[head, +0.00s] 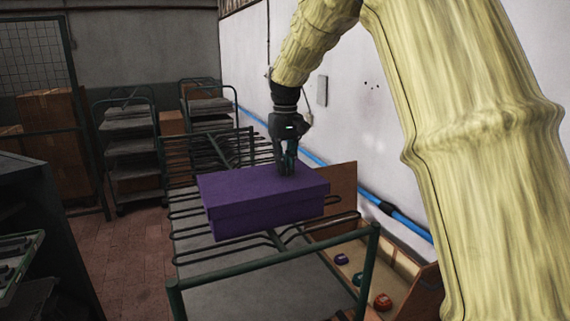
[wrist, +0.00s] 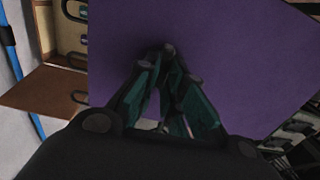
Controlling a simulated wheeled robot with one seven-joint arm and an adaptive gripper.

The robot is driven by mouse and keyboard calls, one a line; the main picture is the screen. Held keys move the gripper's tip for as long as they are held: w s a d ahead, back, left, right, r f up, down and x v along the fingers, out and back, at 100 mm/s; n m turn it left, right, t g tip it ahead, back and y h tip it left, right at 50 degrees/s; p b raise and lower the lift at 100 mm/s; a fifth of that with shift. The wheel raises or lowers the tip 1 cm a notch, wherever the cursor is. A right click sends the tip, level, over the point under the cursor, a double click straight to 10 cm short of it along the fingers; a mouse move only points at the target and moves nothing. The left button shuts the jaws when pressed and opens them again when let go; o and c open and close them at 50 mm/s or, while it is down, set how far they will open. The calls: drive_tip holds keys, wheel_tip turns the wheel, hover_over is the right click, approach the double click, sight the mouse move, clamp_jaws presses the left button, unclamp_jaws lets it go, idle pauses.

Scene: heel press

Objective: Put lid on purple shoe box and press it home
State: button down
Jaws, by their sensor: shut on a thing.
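The purple shoe box (head: 268,219) sits on a dark wire rack in the head view. Its purple lid (head: 240,186) lies over the top, with its left edge sticking out a little past the box wall. I cannot tell whether the lid is fully seated. My gripper (head: 287,171) points down at the right rear part of the lid. In the wrist view, the fingers of my gripper (wrist: 168,52) meet at the lid's purple top (wrist: 235,65). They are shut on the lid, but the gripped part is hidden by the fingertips.
The wire rack (head: 270,258) has green rails around the box. A brown board (head: 340,187) stands behind the box's right end, near a tray with small coloured items (head: 383,302). The white wall (head: 345,120) is close behind. Shelf carts (head: 128,140) stand at back left.

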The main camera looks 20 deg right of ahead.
drive_tip(key=shift+f, duration=0.1)
drive_tip(key=c, duration=1)
unclamp_jaws()
drive_tip(key=shift+r, duration=3.55)
